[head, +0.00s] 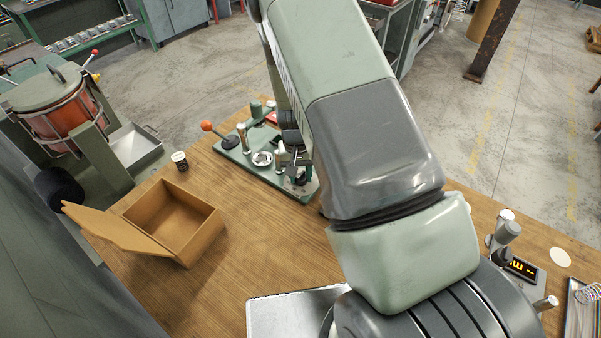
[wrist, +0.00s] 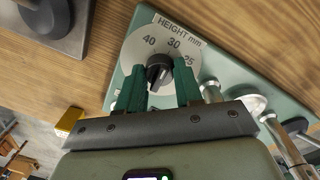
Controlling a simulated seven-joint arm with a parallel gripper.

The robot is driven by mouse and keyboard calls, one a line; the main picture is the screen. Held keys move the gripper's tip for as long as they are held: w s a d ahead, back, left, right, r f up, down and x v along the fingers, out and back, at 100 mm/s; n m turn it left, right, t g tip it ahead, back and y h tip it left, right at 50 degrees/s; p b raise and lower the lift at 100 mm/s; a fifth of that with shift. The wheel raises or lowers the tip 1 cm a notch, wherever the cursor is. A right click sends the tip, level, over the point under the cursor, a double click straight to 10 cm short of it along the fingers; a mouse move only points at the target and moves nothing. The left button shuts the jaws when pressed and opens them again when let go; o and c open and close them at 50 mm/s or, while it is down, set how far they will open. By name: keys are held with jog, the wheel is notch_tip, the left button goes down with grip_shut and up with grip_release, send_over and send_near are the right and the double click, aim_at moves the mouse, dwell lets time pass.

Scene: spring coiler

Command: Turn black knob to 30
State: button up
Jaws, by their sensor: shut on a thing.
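The black knob (wrist: 159,74) sits on a round grey dial (wrist: 133,47) in the wrist view. The dial is labelled HEIGHT mm, with 40, 30 and 25 visible around its upper side. My gripper (wrist: 160,78) has its two green fingers on either side of the knob, shut on it. A pale mark shows on the knob, but the fingers hide part of the dial and I cannot tell the exact setting.
An orange-ball lever (head: 207,126) and metal posts stand on the baseplate. An open cardboard box (head: 207,240) is on the wooden table to the left, near a small black-and-white cylinder (head: 180,160).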

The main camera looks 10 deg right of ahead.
aim_at(298, 177)
jog(key=shift+m, duration=0.4)
jog(key=o, duration=1)
jog(key=shift+o, duration=0.2)
jog(key=shift+r, duration=0.1)
notch_tip(298, 177, up, 11)
jog(key=shift+a+f, duration=0.2)
jog(key=shift+a, duration=0.1)
